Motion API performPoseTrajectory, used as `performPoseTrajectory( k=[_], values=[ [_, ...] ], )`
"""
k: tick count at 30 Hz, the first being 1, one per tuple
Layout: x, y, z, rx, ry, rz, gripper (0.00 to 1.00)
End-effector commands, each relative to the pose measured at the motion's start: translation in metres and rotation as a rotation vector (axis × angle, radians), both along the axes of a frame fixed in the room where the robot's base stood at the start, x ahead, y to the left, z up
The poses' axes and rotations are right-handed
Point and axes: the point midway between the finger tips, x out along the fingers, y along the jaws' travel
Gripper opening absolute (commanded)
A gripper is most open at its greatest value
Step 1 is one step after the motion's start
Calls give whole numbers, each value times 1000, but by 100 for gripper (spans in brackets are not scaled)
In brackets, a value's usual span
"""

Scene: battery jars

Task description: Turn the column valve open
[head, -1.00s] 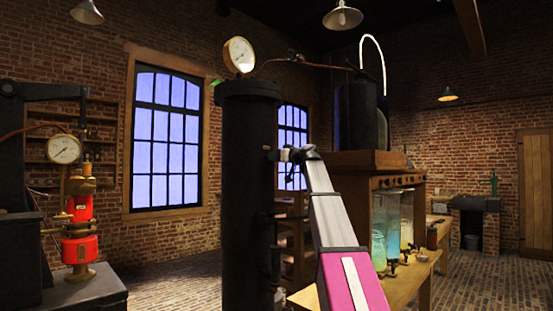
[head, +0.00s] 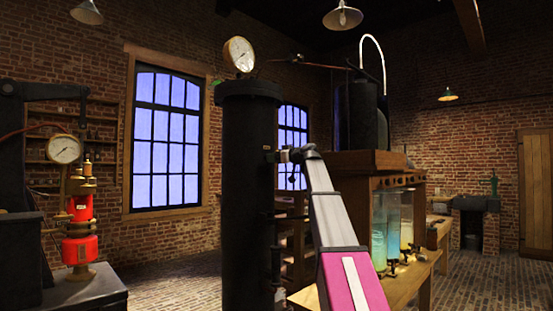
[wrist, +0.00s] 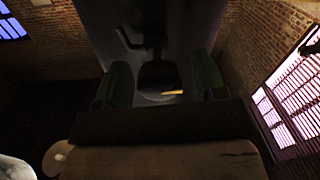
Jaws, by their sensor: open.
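The column (head: 248,190) is a tall dark cylinder in the middle of the head view. A round brass-rimmed gauge (head: 239,54) sits on its top. My gripper (head: 276,156) is at the column's right side, at upper-middle height, with its tips partly lost against the dark metal. In the wrist view my gripper (wrist: 165,82) is open, one dark green finger on each side of a dark rounded part (wrist: 158,76), possibly the valve. I cannot tell whether the fingers touch it. The column (wrist: 185,25) also shows behind it.
Glass jars (head: 393,222) with coloured liquid stand on a wooden bench (head: 425,270) to the right of my arm. A red apparatus with a gauge (head: 64,149) stands at the left on a dark base. Brick floor (head: 175,285) is open between it and the column.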

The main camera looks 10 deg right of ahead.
Motion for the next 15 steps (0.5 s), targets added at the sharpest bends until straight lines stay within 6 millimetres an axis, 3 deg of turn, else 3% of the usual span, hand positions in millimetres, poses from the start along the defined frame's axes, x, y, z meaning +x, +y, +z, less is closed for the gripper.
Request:
performPoseTrajectory(
  k=[5, 15],
  values=[
    [-12, -10, 0, 0, 0, -2, 64],
    [-61, -50, 1, -1, -1, -2, 64]
  ],
)
